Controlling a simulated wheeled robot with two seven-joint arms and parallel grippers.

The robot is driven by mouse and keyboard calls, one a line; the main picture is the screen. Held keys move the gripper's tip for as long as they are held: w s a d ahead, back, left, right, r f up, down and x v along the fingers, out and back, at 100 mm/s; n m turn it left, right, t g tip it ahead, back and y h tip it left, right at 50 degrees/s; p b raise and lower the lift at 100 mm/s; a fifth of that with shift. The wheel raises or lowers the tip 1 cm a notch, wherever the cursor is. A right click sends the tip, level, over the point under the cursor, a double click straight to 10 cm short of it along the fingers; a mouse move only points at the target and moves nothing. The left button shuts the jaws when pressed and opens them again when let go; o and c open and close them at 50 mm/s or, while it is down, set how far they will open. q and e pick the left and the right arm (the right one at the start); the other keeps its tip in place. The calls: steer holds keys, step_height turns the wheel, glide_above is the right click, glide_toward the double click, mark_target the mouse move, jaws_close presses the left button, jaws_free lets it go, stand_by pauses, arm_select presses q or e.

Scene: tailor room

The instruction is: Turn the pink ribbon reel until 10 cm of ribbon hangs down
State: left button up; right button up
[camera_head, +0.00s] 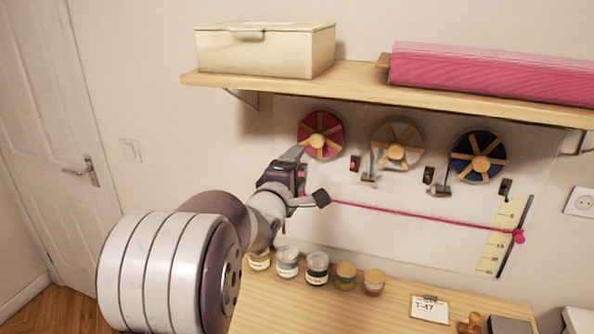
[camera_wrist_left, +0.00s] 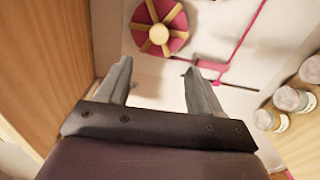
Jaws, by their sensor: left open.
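The pink ribbon reel (camera_head: 320,135) is a round pink disc with tan spokes and a tan hub, mounted on the white wall panel. It also shows beyond my fingers in the left wrist view (camera_wrist_left: 159,33). My left gripper (camera_head: 307,176) is open just below the reel, its two fingers (camera_wrist_left: 158,68) apart with nothing between them. A pink ribbon (camera_head: 425,215) runs slanting right from behind the gripper to a pink knob (camera_head: 519,237) beside a yellow scale (camera_head: 501,228). The ribbon's start is hidden by the gripper. My right gripper is out of view.
A white reel (camera_head: 397,143) and a blue reel (camera_head: 479,156) hang to the right, with small brackets below. A wooden shelf (camera_head: 365,84) with a cream box (camera_head: 265,50) and a pink roll (camera_head: 490,73) is above. Several jars (camera_head: 317,268) stand on the wooden table (camera_head: 290,310).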

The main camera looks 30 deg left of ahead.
arm_select(q)
steer(key=s+d+f+m+g, duration=0.1)
steer(key=s+f+m+g, duration=0.25)
steer(key=f, duration=0.25)
steer(key=s+d+f+m+g+h, duration=0.1)
steer(key=s+f+m+g, duration=0.1)
steer(key=f+m, duration=0.25)
steer(key=s+d+f+m+g, duration=0.1)
steer(key=s+f+m+g, duration=0.15)
steer(key=f, duration=0.35)
steer(key=s+d+f+m+g+h, duration=0.1)
steer(key=s+d+f+m+g, duration=0.3)
steer(key=s+d, duration=0.3)
steer(key=s+d+f+m+g+h, duration=0.2)
steer(key=s+d+f+m+g, duration=0.2)
steer(key=s+d+m, duration=0.3)
steer(key=shift+d+f, duration=0.6)
steer(key=shift+d, duration=0.2)
stand_by(0.3)
